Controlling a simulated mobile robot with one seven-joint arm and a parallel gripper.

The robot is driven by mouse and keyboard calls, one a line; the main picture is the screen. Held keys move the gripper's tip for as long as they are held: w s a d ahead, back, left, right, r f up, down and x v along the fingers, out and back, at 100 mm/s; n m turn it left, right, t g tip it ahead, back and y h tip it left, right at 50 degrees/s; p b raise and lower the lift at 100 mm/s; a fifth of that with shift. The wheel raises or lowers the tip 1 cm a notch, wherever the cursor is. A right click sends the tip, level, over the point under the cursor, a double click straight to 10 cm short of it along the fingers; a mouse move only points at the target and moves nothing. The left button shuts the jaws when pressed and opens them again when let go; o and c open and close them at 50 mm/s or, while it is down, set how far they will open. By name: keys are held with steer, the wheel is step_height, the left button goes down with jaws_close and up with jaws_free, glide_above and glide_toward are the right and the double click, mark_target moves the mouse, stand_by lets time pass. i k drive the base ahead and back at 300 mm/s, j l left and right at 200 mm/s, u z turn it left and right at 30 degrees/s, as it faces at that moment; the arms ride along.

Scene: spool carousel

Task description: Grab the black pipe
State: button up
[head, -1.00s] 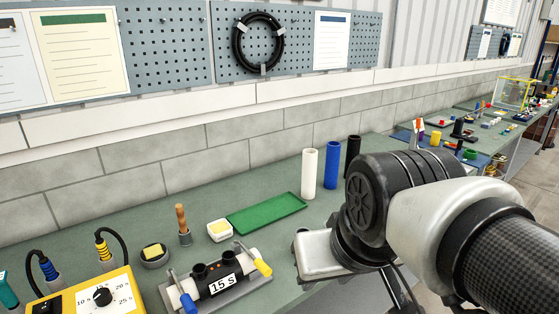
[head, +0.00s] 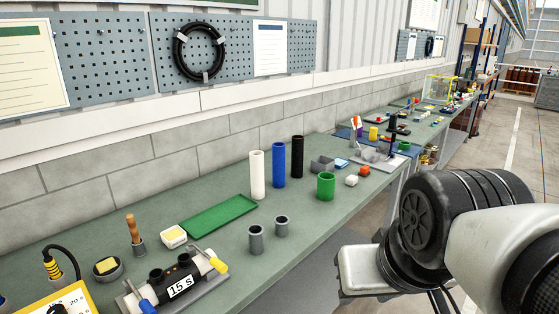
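The black pipe (head: 297,157) stands upright on the green workbench, at the right end of a row of three. The blue pipe (head: 279,165) is just left of it and the white pipe (head: 257,175) stands further left. My arm is at the right of the head view, in front of the bench edge and apart from the pipes. My gripper's fingers are not visible.
A green cylinder (head: 326,186), grey boxes (head: 322,164) and two grey cups (head: 282,226) stand near the pipes. A green tray (head: 208,216) lies to the left. A clamp fixture marked 15 S (head: 180,288) sits at the front left.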

mark_target(297, 141)
steer(key=i+l+u, duration=0.15)
steer(key=u, duration=0.3)
steer(key=i+l+u, duration=0.1)
steer(key=u, duration=0.3)
steer(key=i+l+u, duration=0.15)
steer(key=l, duration=0.25)
steer(key=i+l+u, duration=0.15)
steer(key=l, duration=0.2)
steer(key=l+u, duration=0.15)
steer(key=l, duration=0.25)
steer(key=i+l, duration=0.1)
steer(key=l, duration=0.4)
steer(key=i+l, duration=0.15)
steer(key=l, duration=0.3)
steer(key=i+l+u, duration=0.1)
steer(key=l, duration=0.4)
steer(key=i+l, duration=0.1)
steer(key=l, duration=0.35)
steer(key=i+l, duration=0.1)
steer(key=l, duration=0.4)
steer(key=i+l+u, duration=0.1)
steer(key=l, duration=0.4)
